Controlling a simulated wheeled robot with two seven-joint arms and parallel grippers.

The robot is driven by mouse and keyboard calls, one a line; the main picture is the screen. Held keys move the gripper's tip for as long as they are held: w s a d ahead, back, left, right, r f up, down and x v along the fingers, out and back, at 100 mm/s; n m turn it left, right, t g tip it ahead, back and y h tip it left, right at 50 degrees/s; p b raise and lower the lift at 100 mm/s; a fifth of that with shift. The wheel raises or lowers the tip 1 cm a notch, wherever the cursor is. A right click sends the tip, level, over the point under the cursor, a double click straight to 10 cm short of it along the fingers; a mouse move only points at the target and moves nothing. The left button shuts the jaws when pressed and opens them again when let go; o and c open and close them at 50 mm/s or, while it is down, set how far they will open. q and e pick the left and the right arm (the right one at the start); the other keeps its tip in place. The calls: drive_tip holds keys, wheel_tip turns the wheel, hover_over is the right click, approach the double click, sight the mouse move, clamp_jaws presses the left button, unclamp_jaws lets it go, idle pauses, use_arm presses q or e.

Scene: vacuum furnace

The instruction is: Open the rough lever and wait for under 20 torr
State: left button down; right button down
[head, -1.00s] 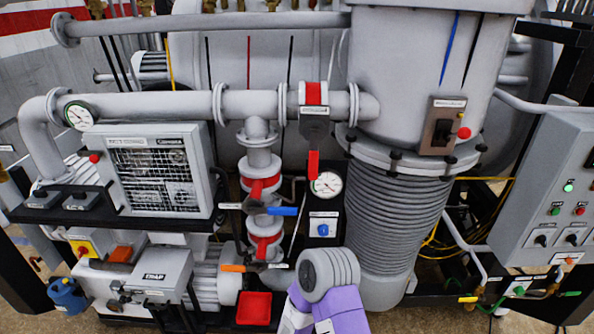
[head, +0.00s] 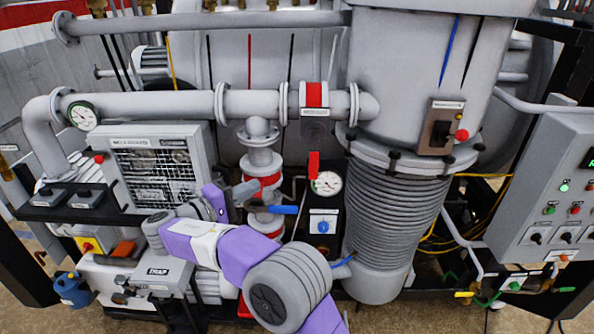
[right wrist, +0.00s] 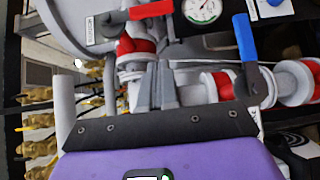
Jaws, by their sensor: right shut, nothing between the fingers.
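Several valve levers show, and I cannot read which is the rough lever. A blue-handled lever (head: 284,210) sticks out to the right from the vertical pipe; it also shows in the right wrist view (right wrist: 244,40). A red handle (head: 314,163) hangs from the valve on the horizontal pipe and shows in the right wrist view (right wrist: 152,11). My right gripper (head: 248,189) is shut and empty, in front of the vertical pipe and left of the blue handle. Its fingers (right wrist: 164,72) are together, apart from the blue handle. My left gripper is not in view.
A round dial gauge (head: 327,183) sits right of the pipe; its reading is too small to tell. A second gauge (head: 83,116) is at the left. The bellows column (head: 394,225) and control panel (head: 545,190) stand at the right. My right arm covers the lower pipework.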

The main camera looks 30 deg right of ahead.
drive_tip(key=shift+r, duration=0.15)
approach(314, 156)
drive_tip(key=w+d+f, duration=0.4)
drive_tip(key=d, duration=0.1)
drive_tip(key=shift+s+d+p, duration=0.2)
drive_tip(key=shift+s+p, duration=0.1)
drive_tip(key=shift+p, duration=0.05)
drive_tip(key=shift+a, duration=0.1)
idle(0.3)
